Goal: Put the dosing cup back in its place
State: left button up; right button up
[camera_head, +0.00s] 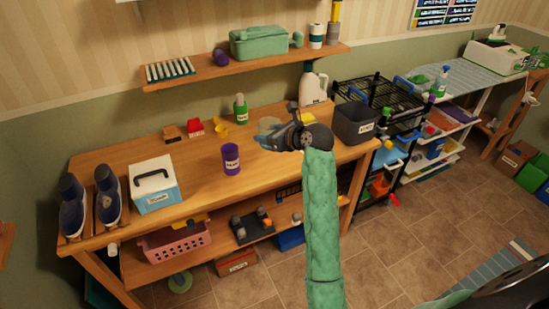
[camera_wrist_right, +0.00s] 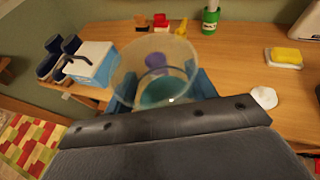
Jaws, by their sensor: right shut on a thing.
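The dosing cup (camera_wrist_right: 155,72) is a clear, see-through cup with a teal bottom, seen in the right wrist view between the blue fingers of my right gripper (camera_wrist_right: 162,95). My right gripper (camera_head: 278,136) is shut on it and holds it over the wooden workbench (camera_head: 195,155). In the head view the cup (camera_head: 267,125) shows as a pale shape at the gripper's left, partly hidden by it. A white jug (camera_head: 313,87) stands at the back right of the bench. My left gripper is not in view.
A wall shelf (camera_head: 245,66) hangs above. The front middle is clear.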

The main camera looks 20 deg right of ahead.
jog(key=w+d+f+m+t+h, duration=0.1)
jog(key=w+d+f+m+h, duration=0.1)
jog(key=w+d+f, duration=0.5)
jog(key=w+d+f+m+h, duration=0.25)
jog(key=d+f, duration=0.35)
jog(key=d, duration=0.3)
jog(key=p, duration=0.4)
send_over(275, 156)
jog(key=f, duration=0.5)
jog(key=shift+s+d+f, duration=0.15)
jog(key=shift+s+f, duration=0.2)
jog(key=shift+f, duration=0.05)
jog(key=shift+w+f, duration=0.2)
jog(key=shift+f, duration=0.05)
jog(key=f, duration=0.1)
jog(key=f+p, duration=0.2)
jog(key=shift+a+f, duration=0.1)
jog(key=shift+a, duration=0.15)
jog(key=shift+f, duration=0.5)
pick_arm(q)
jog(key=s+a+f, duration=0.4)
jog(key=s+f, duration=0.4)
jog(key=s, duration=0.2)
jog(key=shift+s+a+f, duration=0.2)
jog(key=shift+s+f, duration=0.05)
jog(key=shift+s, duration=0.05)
pick_arm(e)
jog(key=shift+f, duration=0.15)
